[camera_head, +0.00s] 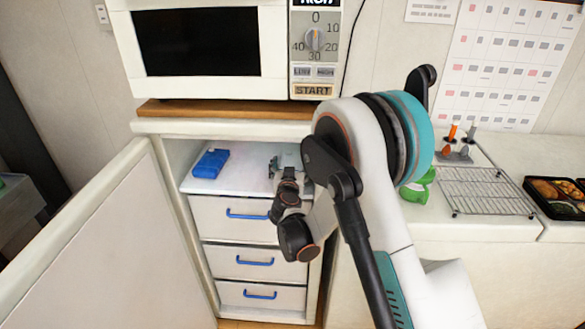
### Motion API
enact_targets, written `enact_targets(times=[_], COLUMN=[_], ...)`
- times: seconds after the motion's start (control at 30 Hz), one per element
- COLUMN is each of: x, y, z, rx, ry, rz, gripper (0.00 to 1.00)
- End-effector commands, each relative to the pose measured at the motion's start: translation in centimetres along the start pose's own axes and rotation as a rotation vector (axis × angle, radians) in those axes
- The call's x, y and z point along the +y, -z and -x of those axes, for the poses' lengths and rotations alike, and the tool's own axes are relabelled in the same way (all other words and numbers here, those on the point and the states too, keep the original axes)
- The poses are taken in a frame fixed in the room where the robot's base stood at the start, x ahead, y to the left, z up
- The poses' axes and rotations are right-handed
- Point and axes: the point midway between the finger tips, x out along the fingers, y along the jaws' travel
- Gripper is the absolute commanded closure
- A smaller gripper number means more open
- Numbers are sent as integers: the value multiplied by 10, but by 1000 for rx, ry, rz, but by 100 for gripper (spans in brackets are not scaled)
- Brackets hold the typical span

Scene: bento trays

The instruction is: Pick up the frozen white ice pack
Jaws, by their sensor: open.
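My gripper (287,171) reaches into the open top compartment of the white freezer cabinet (237,185), at the right side of its shelf. The gripper is open. A pale grey-white thing, likely the white ice pack (291,158), shows just behind the fingers; it is small and partly hidden by them. I cannot tell whether the fingers touch it. A blue pack (211,163) lies on the left of the same shelf, apart from my gripper.
The cabinet door (100,250) stands open at the left. Drawers with blue handles (255,262) are below the shelf. A microwave (200,45) stands above. To the right, the counter holds a wire rack (484,191), a green cloth-like thing (419,188) and a bento tray (534,184).

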Motion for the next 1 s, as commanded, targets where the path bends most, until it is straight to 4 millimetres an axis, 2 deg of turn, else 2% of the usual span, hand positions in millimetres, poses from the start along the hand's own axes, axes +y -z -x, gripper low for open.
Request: enact_targets(times=[0.03, 0.23, 0.57, 0.77, 1.0], x=[0, 0, 0, -3, -4], y=[0, 0, 1, 8, 42], z=[0, 0, 0, 1, 7], rx=[0, 0, 0, 0, 0], ry=[0, 0, 0, 0, 0], rz=[0, 0, 0, 0, 0], gripper=[17, 62, 63, 63, 63])
